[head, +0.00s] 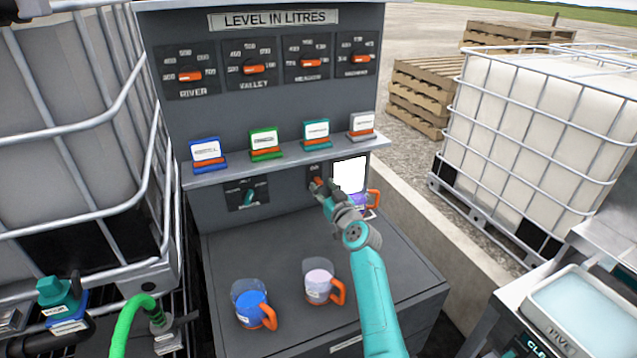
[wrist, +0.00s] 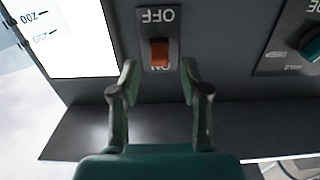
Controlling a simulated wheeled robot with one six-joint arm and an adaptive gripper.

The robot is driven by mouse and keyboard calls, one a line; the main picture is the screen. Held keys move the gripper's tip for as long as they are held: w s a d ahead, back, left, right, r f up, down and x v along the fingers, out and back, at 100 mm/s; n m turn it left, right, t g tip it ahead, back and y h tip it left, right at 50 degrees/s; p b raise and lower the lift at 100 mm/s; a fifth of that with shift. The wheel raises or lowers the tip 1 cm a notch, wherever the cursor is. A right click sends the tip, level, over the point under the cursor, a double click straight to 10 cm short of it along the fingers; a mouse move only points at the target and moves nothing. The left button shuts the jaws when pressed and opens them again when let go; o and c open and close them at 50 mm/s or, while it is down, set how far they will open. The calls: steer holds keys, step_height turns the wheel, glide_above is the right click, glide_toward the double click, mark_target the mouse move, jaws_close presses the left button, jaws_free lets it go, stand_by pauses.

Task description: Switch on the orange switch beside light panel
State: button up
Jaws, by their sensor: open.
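The orange switch (head: 316,183) is on the grey front of the manifold cabinet, just left of the bright white light panel (head: 350,174). In the wrist view, which is upside down, the switch (wrist: 159,52) sits between an OFF label and a partly covered ON label. I cannot tell for sure which way it is set. My gripper (head: 323,190) is close in front of it. In the wrist view my gripper (wrist: 158,76) is open, with its fingertips either side of the lower part of the switch and nothing between them. The light panel (wrist: 65,35) shows at the left there.
A purple jug (head: 361,201) stands by the light panel, right of my gripper. A blue jug (head: 250,308) and a pale pink jug (head: 318,287) stand on the lower bench. A teal selector knob (head: 249,196) is left of the switch. A shelf with coloured cards (head: 264,143) overhangs it.

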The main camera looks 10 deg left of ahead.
mark_target(321, 183)
steer(key=shift+x, duration=1.75)
jaws_close()
